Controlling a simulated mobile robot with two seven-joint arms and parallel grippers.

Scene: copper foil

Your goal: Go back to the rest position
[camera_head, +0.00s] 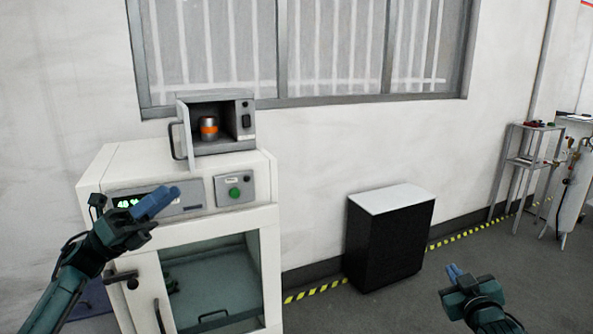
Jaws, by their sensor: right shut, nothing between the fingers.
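My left gripper (168,196), with blue fingers, is raised in front of the white cabinet's control panel. Its fingers overlap from this angle, so I cannot tell whether they are open or shut. My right gripper (453,271) is at the lower right, above the grey floor and to the right of the black cabinet. Its blue fingers are shut and empty, pointing up and away. Both grippers look apart from the furniture, though the left one's distance to the panel is hard to judge.
A white cabinet (262,243) with a glass-windowed front stands at left. On it is a small open grey oven (228,147) holding a grey can with an orange band (208,129). A black cabinet (388,245) with a white top stands by the wall.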

